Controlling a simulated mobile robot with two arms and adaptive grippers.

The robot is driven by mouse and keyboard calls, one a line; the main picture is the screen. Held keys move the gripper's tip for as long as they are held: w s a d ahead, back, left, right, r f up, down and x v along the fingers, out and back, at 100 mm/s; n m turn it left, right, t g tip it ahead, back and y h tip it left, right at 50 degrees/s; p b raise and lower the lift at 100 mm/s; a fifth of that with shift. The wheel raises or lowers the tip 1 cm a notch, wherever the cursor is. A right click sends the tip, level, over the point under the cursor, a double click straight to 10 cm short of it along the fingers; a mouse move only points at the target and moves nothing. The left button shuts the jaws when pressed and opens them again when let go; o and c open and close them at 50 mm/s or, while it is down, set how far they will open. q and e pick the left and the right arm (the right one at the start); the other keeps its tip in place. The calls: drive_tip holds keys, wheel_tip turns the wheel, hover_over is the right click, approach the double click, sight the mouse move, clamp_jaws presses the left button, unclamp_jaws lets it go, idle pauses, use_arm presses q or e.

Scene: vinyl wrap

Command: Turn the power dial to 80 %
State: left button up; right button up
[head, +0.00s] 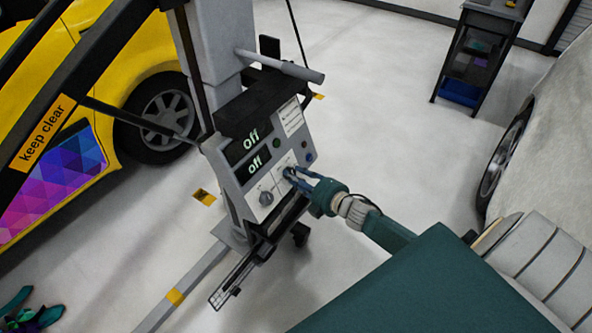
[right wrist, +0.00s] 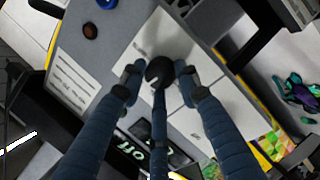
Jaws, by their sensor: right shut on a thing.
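A grey control unit (head: 236,178) on a post carries two dark displays, and both read "off": the upper display (head: 250,139) and the lower display (head: 256,164). Its white plate holds two dials. My right gripper (head: 289,173) is shut on the right dial, whose dark knob (right wrist: 160,71) sits between the fingertips in the right wrist view. The left dial (head: 266,198) is free and stands to the lower left of my fingers. I cannot read the dial markings. My left gripper is not in view.
A blue button (head: 308,156) and a dark button (head: 303,143) sit on the panel's right side. A yellow car (head: 130,60) stands on the left, a pale car (head: 550,130) on the right. A dark shelf cart (head: 480,45) stands behind.

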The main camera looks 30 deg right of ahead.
drive_tip(key=shift+d+m+g+h+p, duration=0.15)
drive_tip(key=shift+m+g+p, duration=0.05)
drive_tip(key=shift+m+p, duration=0.7)
drive_tip(key=shift+d+m+g+h+p, duration=0.2)
drive_tip(key=shift+m+p, duration=0.5)
drive_tip(key=shift+m, duration=0.4)
drive_tip(key=o, duration=1.1)
drive_tip(key=shift+s, duration=0.1)
drive_tip(key=shift+f, duration=0.1)
drive_tip(key=v, duration=1.2)
